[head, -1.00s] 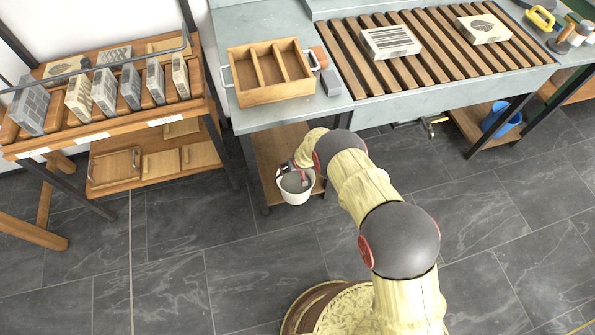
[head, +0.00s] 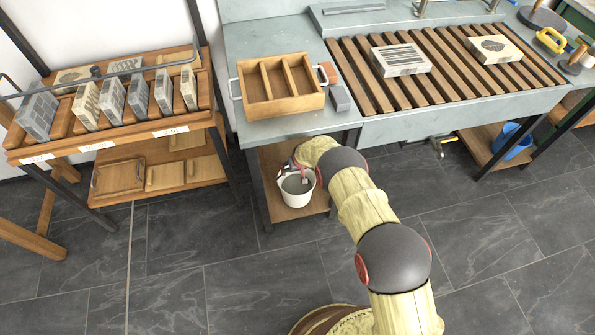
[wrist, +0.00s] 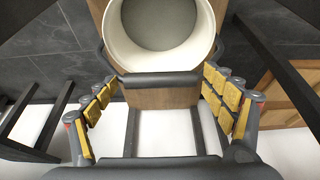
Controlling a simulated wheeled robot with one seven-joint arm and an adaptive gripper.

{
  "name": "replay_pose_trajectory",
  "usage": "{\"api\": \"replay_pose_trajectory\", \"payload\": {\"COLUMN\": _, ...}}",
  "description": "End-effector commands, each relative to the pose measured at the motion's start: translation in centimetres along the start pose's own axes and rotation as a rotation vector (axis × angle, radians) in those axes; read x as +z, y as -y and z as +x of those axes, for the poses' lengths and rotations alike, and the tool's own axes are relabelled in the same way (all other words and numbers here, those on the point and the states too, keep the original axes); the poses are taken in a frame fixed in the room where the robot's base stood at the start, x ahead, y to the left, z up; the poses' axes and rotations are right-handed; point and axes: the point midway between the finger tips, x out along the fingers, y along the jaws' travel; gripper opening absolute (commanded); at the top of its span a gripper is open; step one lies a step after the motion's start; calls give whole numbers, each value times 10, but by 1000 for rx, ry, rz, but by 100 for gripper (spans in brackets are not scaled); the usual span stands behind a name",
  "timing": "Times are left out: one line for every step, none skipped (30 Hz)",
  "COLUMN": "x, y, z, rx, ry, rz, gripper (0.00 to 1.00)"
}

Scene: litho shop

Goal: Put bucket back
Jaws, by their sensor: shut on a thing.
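A small white bucket (head: 296,200) with a grey inside is under the left part of the bench, over the wooden lower shelf (head: 312,208). It looks upright; I cannot tell whether its base touches the shelf. My gripper (head: 291,173) is at the bucket's rim, shut on its handle. In the wrist view the bucket (wrist: 117,45) is at the top centre, and its dark handle (wrist: 160,79) crosses between the yellow-padded fingers of my gripper (wrist: 163,100).
The bench top (head: 285,30) overhangs the shelf, with a dark leg (head: 257,190) left of the bucket. A divided wooden tray (head: 280,105) sits above. A rack of stone blocks (head: 110,125) stands left. A blue bucket (head: 512,140) is under the right bench. The front floor is clear.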

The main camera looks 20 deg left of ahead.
Motion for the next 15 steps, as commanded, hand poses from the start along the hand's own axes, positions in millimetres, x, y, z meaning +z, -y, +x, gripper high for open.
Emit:
{"api": "replay_pose_trajectory", "payload": {"x": -12, "y": 0, "z": -1, "rx": 0, "ry": -15, "rz": 0, "gripper": 23}}
{"api": "replay_pose_trajectory", "payload": {"x": -14, "y": 0, "z": 0, "rx": 0, "ry": -16, "rz": 0, "gripper": 23}}
{"api": "replay_pose_trajectory", "payload": {"x": -18, "y": 0, "z": 0, "rx": -1, "ry": -18, "rz": 1, "gripper": 23}}
{"api": "replay_pose_trajectory", "payload": {"x": -19, "y": 0, "z": 2, "rx": -1, "ry": -18, "rz": 1, "gripper": 23}}
{"api": "replay_pose_trajectory", "payload": {"x": -15, "y": 0, "z": 5, "rx": -1, "ry": -14, "rz": 1, "gripper": 23}}
{"api": "replay_pose_trajectory", "payload": {"x": -14, "y": 0, "z": 8, "rx": -1, "ry": -14, "rz": 1, "gripper": 23}}
{"api": "replay_pose_trajectory", "payload": {"x": -12, "y": 0, "z": 10, "rx": -1, "ry": -14, "rz": 1, "gripper": 23}}
{"api": "replay_pose_trajectory", "payload": {"x": -11, "y": 0, "z": 13, "rx": -1, "ry": -13, "rz": 1, "gripper": 23}}
{"api": "replay_pose_trajectory", "payload": {"x": -9, "y": 0, "z": 16, "rx": -1, "ry": -12, "rz": 0, "gripper": 23}}
{"api": "replay_pose_trajectory", "payload": {"x": -8, "y": 0, "z": 18, "rx": -1, "ry": -13, "rz": 0, "gripper": 23}}
{"api": "replay_pose_trajectory", "payload": {"x": -7, "y": 0, "z": 22, "rx": -1, "ry": -13, "rz": 0, "gripper": 23}}
{"api": "replay_pose_trajectory", "payload": {"x": -6, "y": 0, "z": 26, "rx": -1, "ry": -14, "rz": 0, "gripper": 23}}
{"api": "replay_pose_trajectory", "payload": {"x": -5, "y": 0, "z": 28, "rx": -1, "ry": -15, "rz": 0, "gripper": 23}}
{"api": "replay_pose_trajectory", "payload": {"x": -5, "y": 0, "z": 30, "rx": -1, "ry": -15, "rz": 0, "gripper": 23}}
{"api": "replay_pose_trajectory", "payload": {"x": -4, "y": 0, "z": 31, "rx": -1, "ry": -15, "rz": 0, "gripper": 23}}
